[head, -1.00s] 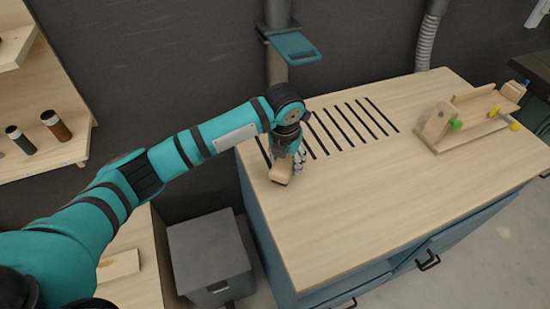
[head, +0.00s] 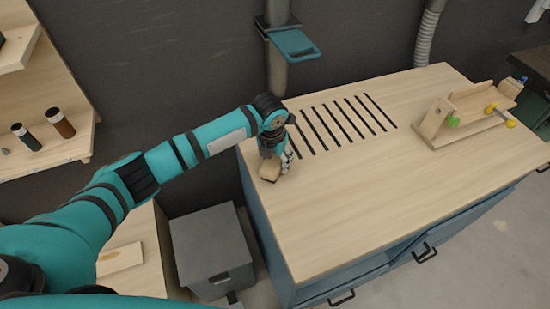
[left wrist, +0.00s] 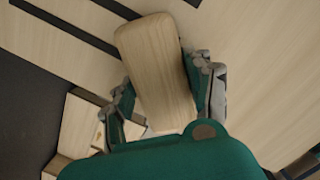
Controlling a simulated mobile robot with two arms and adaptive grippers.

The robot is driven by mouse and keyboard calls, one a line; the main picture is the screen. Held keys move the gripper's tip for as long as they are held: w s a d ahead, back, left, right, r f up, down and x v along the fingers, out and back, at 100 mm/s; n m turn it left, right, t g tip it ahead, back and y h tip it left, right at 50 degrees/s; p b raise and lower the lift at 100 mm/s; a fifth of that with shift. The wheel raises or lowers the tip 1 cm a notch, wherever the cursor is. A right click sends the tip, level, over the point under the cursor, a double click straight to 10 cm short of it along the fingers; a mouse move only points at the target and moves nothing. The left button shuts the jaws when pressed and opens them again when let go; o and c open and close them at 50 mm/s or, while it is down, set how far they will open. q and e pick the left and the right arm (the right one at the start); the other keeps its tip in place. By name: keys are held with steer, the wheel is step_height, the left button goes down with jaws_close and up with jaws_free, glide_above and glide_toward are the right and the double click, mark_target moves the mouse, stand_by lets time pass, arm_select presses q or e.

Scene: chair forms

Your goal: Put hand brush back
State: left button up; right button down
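The hand brush (head: 270,171) shows as a pale wooden block with rounded corners; no bristles are visible. My left gripper (head: 279,163) has it at the left edge of the slotted workbench (head: 385,195). In the left wrist view the brush (left wrist: 155,70) lies between the two fingers of my left gripper (left wrist: 163,92), one on each side, and they look closed on it. I cannot tell whether its underside touches the bench top. My right gripper is not in view.
Dark slots (head: 345,122) run across the bench's back left. A wooden jig (head: 470,115) with coloured knobs stands at the right. A grey bin (head: 212,250) stands on the floor left of the bench. Shelves with cylinders (head: 60,124) are at far left. The bench's middle is clear.

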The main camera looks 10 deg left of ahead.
mark_target(272, 163)
arm_select(q)
steer(key=o, duration=0.4)
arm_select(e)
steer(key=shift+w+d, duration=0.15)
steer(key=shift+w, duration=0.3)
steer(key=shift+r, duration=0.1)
arm_select(q)
steer(key=shift+r, duration=0.3)
step_height(272, 163, up, 12)
steer(key=s+b, duration=0.1)
steer(key=shift+s+a+f+b, duration=0.15)
steer(key=shift+s+f+b, duration=0.05)
steer(key=shift+s+b, duration=0.2)
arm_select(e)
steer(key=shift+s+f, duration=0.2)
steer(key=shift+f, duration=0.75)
